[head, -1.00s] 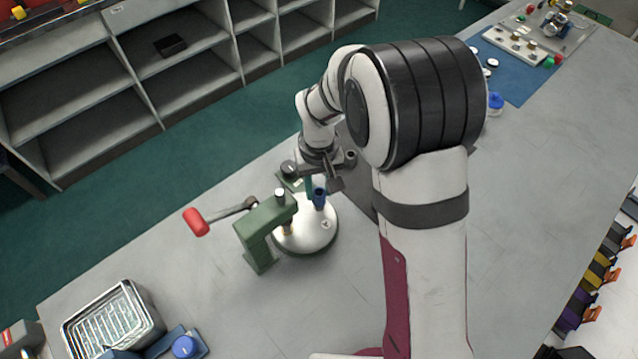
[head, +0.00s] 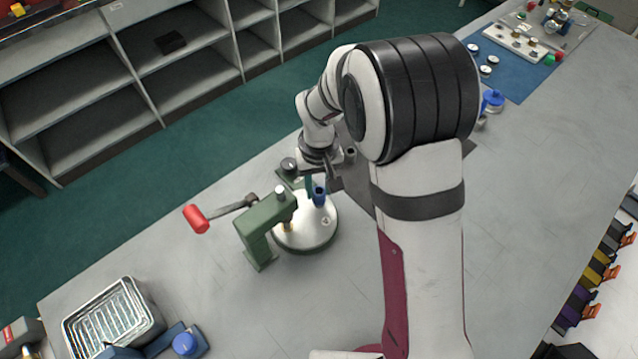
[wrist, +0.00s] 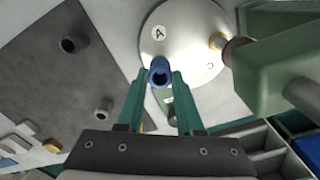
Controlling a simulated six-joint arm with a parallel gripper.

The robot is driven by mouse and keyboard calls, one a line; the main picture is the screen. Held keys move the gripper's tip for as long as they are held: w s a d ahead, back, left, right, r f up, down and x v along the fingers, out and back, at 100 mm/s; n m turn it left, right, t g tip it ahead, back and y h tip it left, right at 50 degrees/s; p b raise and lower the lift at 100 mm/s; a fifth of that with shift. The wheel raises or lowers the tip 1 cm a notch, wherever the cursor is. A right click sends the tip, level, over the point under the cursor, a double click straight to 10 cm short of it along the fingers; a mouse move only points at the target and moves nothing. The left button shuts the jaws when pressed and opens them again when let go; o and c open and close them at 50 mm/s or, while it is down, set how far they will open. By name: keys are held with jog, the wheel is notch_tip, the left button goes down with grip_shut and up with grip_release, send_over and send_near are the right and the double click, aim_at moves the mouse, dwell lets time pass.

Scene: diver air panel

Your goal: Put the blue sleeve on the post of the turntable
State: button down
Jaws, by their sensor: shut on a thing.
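The blue sleeve (head: 319,196) is upright over the far part of the white round turntable (head: 305,232). In the wrist view the sleeve (wrist: 159,73) shows its dark open bore, between the tips of my gripper's teal fingers. My gripper (wrist: 160,82) is shut on it; in the head view my gripper (head: 312,186) is partly hidden by my wrist. The turntable (wrist: 180,35) carries letters A and C. A brass piece (wrist: 217,41) stands on it near the green press. No post shows beneath the sleeve, and I cannot tell whether the sleeve is around one.
The green press (head: 262,222) overhangs the turntable's left side, its red-ended lever (head: 198,219) pointing left. A dark grey plate (wrist: 50,75) with short round sockets lies beside the turntable. A metal tray (head: 112,318) is at the front left. The bench between is clear.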

jog(key=shift+f, duration=0.4)
dwell(0.4)
jog(key=shift+c, duration=0.3)
grip_release()
dwell(0.3)
notch_tip(320, 180, up, 8)
jog(key=shift+f, duration=0.2)
dwell(0.5)
